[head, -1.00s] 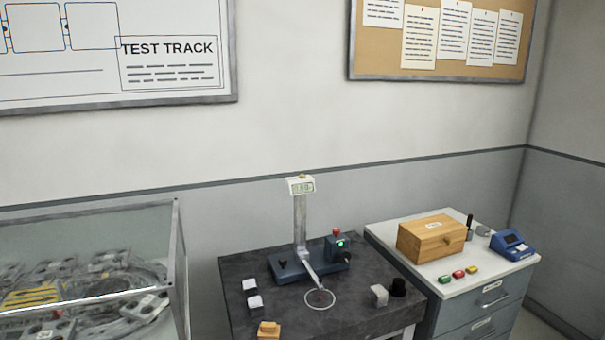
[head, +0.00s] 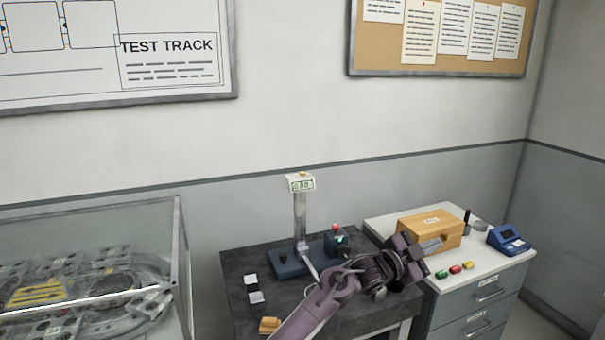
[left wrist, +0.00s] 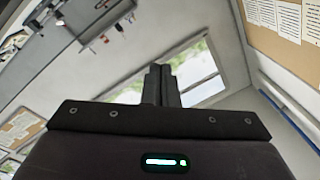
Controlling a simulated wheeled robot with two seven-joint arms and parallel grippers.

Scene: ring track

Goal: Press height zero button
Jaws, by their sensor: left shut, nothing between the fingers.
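The height gauge (head: 300,215) stands upright on the dark table, with a blue base, a grey column and a small lit display head (head: 300,183) on top. A small yellowish button (head: 302,174) shows on top of that head. A red knob (head: 336,227) and a green light sit at the base's right side. My left gripper (head: 432,246) is in front of the wooden box, to the right of and below the display head. In the left wrist view its fingers (left wrist: 160,85) are together with nothing between them. My right gripper is not in view.
The wooden box (head: 432,228), red and green buttons (head: 455,269) and a blue device (head: 510,239) stand on the white cabinet. White-topped blocks (head: 256,297) and a wooden piece (head: 269,325) lie on the dark table. A glass case (head: 90,225) stands at left.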

